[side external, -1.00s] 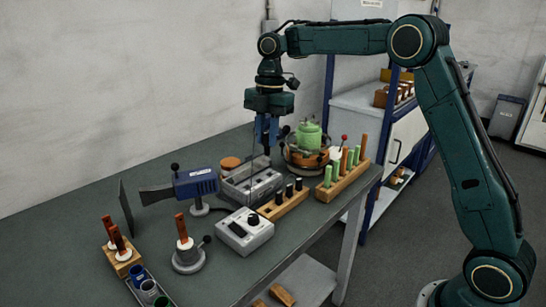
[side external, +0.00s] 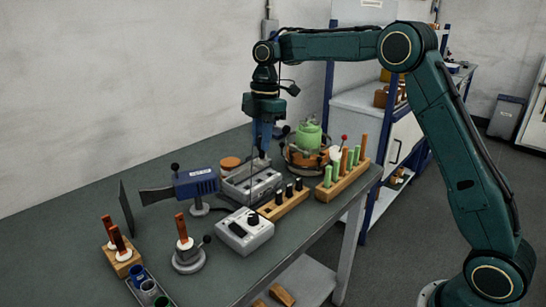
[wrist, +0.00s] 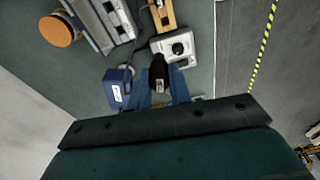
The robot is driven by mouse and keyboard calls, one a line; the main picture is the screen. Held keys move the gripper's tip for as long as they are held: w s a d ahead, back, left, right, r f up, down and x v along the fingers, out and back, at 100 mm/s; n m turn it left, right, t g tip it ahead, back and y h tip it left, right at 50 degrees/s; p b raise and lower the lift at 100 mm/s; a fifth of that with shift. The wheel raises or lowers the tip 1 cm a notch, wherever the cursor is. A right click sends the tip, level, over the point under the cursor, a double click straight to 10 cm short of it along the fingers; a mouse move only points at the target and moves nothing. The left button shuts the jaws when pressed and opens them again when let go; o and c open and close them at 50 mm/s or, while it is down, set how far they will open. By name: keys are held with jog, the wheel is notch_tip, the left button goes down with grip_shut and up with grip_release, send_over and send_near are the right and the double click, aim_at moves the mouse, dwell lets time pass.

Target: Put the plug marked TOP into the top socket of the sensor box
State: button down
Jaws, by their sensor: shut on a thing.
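My gripper (wrist: 160,88) is shut on a black plug (wrist: 159,70) with a small white label, whose lettering is too small to read. In the side external view my gripper (side external: 262,148) points down over the grey box with openings (side external: 262,188), which appears to be the sensor box. The plug is hard to make out there, and a gap to the box cannot be judged. In the wrist view the box (wrist: 103,25) lies at the upper left, apart from the plug. I cannot tell which socket is the top one.
A wooden rack with several black-topped pieces (side external: 284,205) and a grey knob box (side external: 245,231) stand in front. A blue device (side external: 196,184) stands left, a green-topped round fixture (side external: 308,140) right. A rack of green and orange sticks (side external: 342,180) stands near the table edge.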

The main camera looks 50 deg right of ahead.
jog(key=w+d+f+m+t+h, duration=0.1)
jog(key=w+d+f+m, duration=0.1)
jog(key=w+f+m, duration=0.6)
jog(key=shift+w+f+m, duration=0.3)
jog(key=shift+f+m, duration=0.2)
jog(key=shift+m, duration=3)
jog(key=shift+f, duration=0.1)
jog(key=shift+f, duration=1.45)
jog(key=shift+f, duration=1.8)
jog(key=c, duration=0.9)
grip_release()
jog(key=shift+r, duration=0.95)
